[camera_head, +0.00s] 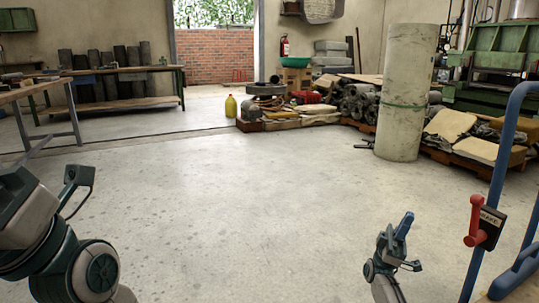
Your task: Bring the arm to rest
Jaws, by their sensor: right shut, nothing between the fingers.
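My right gripper (397,245) is at the lower right, above the concrete floor. It is shut and holds nothing, and it touches nothing that I can see. I do not make out the left gripper's fingers in the picture.
A blue tube frame (495,150) with a red brake lever (477,222) stands close to the right of my right gripper. A tall pale roll (405,95) with a green strap stands farther back. Workbenches (125,72) are at the left. The middle floor is clear.

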